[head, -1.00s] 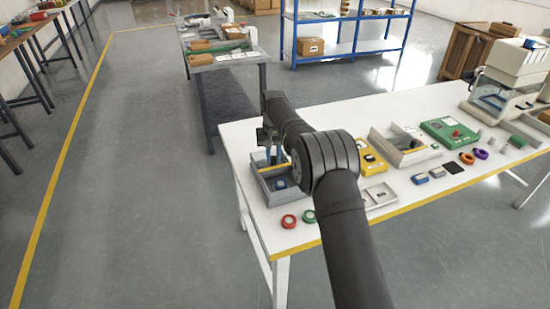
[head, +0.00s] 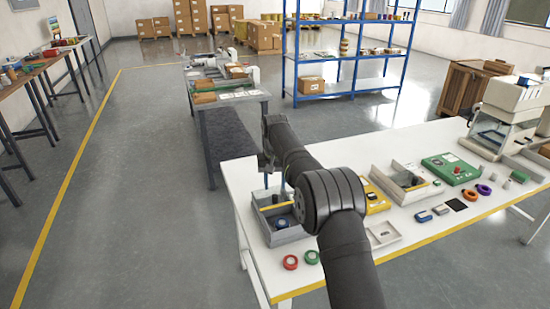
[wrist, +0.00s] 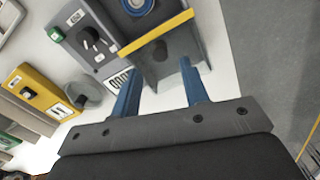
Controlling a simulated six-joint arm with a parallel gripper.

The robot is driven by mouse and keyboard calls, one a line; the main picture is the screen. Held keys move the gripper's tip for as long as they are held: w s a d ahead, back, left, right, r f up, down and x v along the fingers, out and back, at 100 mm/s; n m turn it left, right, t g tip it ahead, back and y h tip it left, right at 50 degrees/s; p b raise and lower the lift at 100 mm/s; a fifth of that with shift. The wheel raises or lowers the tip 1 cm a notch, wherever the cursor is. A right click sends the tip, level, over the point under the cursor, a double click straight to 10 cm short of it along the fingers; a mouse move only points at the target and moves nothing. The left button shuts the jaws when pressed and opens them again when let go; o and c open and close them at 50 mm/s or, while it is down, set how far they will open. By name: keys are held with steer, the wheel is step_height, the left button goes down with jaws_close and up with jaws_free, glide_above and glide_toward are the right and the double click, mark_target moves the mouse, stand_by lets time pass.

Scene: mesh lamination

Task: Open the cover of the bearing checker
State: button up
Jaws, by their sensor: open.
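A grey box (head: 276,228) at the left end of the white table appears to be the bearing checker. It has a yellow bar across it and a round blue part inside. In the wrist view, the yellow bar (wrist: 157,36) crosses the box top, with the blue ring (wrist: 138,5) beyond it. A grey panel (wrist: 92,40) with a dark knob and green button adjoins it. My gripper (wrist: 158,72) is open, its blue fingers spread over the near end of the box, below the bar. Contact cannot be told. In the head view my arm hides part of the box.
A yellow device (head: 376,199), an open grey tray (head: 407,181) and a green box (head: 450,168) stand right of the box. The floor left of the table is clear.

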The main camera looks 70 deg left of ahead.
mark_target(276, 197)
step_height(276, 197, up, 12)
steer(key=shift+r, duration=0.25)
stand_by(0.6)
step_height(276, 197, down, 18)
steer(key=shift+r, duration=0.2)
stand_by(0.5)
steer(key=shift+r, duration=0.1)
step_height(276, 197, up, 17)
step_height(276, 197, down, 17)
steer(key=shift+f, duration=0.1)
steer(key=shift+d, duration=0.3)
steer(key=d, duration=0.9)
steer(key=shift+d, duration=0.1)
step_height(276, 197, up, 17)
steer(key=shift+d+f, duration=0.15)
stand_by(0.6)
